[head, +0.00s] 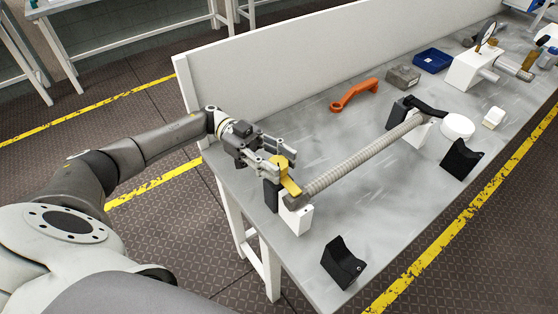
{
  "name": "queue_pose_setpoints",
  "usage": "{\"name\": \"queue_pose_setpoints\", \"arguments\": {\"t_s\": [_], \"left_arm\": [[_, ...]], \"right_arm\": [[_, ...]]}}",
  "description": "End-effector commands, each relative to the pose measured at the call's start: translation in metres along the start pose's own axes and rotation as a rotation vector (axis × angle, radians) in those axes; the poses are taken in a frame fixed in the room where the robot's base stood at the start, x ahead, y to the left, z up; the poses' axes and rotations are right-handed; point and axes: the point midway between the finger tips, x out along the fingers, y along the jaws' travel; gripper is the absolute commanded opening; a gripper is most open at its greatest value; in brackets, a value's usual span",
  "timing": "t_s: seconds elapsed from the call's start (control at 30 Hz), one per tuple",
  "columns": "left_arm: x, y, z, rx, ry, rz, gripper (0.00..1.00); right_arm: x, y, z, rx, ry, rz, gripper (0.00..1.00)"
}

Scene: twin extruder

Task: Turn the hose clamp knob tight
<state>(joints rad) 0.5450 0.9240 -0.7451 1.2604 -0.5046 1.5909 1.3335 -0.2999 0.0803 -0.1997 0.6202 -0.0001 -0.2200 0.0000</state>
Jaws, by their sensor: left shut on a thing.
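A ribbed grey hose (360,157) runs diagonally across the grey table, from a black and white holder at the back right to a white block (296,218) at the near left. A yellow knob (289,183) sits at the hose's near end, beside a black part (271,195). My left gripper (287,161) reaches in from the left and is shut on the yellow knob, with its fingers around the knob's upper part. The far sides of the fingers and knob are partly hidden. My right gripper is not in the head view.
An orange handle-shaped part (354,94), a grey block (403,77) and a blue bin (433,60) lie along the back panel (290,55). Black cradles (342,262) (462,158) stand near the front edge. The table's middle is mostly clear.

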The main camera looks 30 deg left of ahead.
Motion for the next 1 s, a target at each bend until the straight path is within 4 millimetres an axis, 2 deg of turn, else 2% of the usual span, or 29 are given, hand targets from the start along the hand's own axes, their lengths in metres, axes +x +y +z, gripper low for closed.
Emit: {"name": "queue_pose_setpoints", "arguments": {"t_s": [0.07,0.1,0.27,0.53,0.67,1.0], "left_arm": [[0.001,0.001,0.002,-0.003,-0.003,0.004,0.00],[0.001,0.001,0.002,-0.003,-0.003,0.004,0.44],[0.001,0.001,0.001,-0.002,-0.002,0.003,0.63],[0.001,0.000,0.000,0.000,-0.001,0.002,0.63],[0.000,0.000,-0.007,0.003,-0.001,0.002,0.63],[0.000,0.001,-0.069,0.002,-0.003,0.002,0.63]], "right_arm": [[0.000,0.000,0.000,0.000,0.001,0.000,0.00],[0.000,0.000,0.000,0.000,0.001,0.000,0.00],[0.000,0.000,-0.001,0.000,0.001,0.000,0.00],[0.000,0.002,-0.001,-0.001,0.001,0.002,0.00],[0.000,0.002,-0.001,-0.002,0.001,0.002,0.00],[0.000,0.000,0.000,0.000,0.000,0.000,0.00]]}}
